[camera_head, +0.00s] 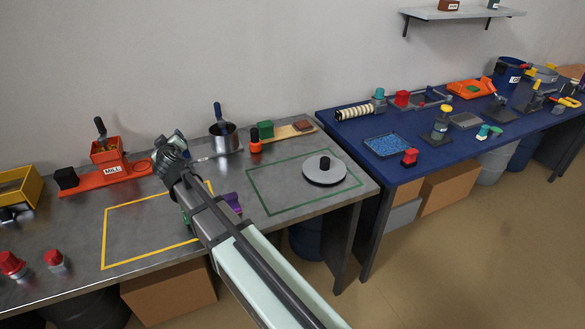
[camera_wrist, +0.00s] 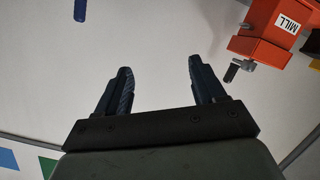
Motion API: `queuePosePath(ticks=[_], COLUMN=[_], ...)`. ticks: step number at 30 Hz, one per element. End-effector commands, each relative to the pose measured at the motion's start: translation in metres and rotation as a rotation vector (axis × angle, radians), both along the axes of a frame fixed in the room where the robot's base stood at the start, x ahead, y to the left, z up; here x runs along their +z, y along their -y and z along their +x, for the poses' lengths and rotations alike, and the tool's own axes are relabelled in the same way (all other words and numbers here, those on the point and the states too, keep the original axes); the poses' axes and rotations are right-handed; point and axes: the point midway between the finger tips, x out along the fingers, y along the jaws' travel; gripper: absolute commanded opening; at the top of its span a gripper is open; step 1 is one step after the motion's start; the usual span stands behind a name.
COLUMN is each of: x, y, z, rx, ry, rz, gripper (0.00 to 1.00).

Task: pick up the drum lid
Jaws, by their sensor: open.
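The drum lid appears to be the flat grey disc with a black knob (camera_head: 324,171). It lies on the grey bench inside the green outline, knob up, in the head view. My gripper (camera_head: 168,150) is well to the left of it, above the back of the bench near the orange mill. In the wrist view the two dark fingers of my gripper (camera_wrist: 157,84) are spread apart with nothing between them. The lid does not show in the wrist view.
The orange mill (camera_head: 113,174) stands close to the left of my gripper; it also shows in the wrist view (camera_wrist: 268,35). The yellow outline (camera_head: 104,240) looks empty.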

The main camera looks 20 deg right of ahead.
Motion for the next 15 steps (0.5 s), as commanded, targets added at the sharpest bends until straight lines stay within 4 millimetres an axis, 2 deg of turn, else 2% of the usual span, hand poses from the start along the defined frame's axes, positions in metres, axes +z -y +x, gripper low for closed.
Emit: queuePosePath(ticks=[1,3,8,15], x=[-0.008,-0.018,-0.040,-0.070], y=[0.033,0.072,0.159,0.279], z=[-0.004,-0.008,-0.024,-0.066], rx=[-0.050,-0.116,-0.268,-0.499], ry=[-0.008,-0.018,-0.030,-0.024], rz=[0.024,0.064,0.154,0.286], gripper=[0.69,0.69,0.69,0.69])
